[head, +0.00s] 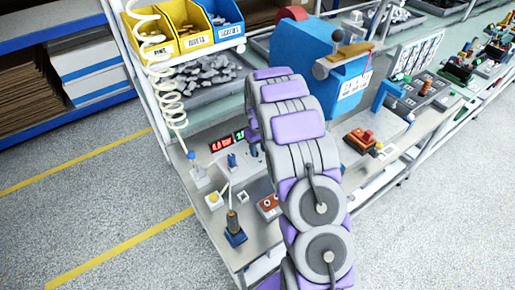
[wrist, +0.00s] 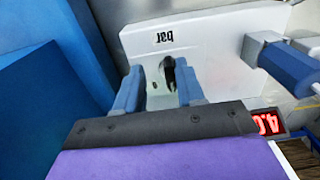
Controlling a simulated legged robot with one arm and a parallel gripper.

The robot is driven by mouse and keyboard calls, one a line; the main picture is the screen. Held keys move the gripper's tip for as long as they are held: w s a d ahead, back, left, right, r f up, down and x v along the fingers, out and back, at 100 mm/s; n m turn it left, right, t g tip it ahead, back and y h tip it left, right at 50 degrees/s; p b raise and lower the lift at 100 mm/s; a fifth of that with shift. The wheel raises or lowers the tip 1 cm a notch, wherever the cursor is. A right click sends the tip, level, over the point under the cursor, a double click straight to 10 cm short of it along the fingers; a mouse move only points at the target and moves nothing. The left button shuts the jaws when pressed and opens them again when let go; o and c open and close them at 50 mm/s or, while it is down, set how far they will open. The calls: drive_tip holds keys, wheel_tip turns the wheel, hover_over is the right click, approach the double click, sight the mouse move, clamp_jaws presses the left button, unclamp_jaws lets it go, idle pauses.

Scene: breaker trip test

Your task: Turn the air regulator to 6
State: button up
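In the wrist view a white panel (wrist: 220,60) carries the word "bar", which appears upside down. A dark, narrow part (wrist: 168,75), possibly the regulator's knob or pointer, stands in front of a pale area of this panel. My gripper (wrist: 160,75) has its two blue-grey fingers apart, one on each side of the dark part. The right finger looks close to it; I cannot tell whether either touches.
A red digital display (wrist: 266,123) is partly visible in the wrist view, beside a blue cylinder (wrist: 285,65). On the bench are a red display (head: 221,143), a small blue fitting (head: 232,161), a coiled hose (head: 160,70) and a large blue machine (head: 335,82).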

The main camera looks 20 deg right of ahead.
drive_tip(key=shift+c, duration=0.6)
drive_tip(key=shift+a, duration=0.85)
drive_tip(key=c, duration=0.4)
clamp_jaws()
drive_tip(key=shift+d, duration=0.4)
drive_tip(key=shift+a+m, duration=0.2)
drive_tip(key=shift+m, duration=0.1)
drive_tip(key=m+p, duration=0.2)
drive_tip(key=m, duration=0.1)
drive_tip(key=shift+p, duration=0.3)
drive_tip(key=m+p, duration=0.1)
drive_tip(key=m, duration=0.4)
drive_tip(key=shift+p, duration=0.35)
drive_tip(key=shift+m, duration=0.3)
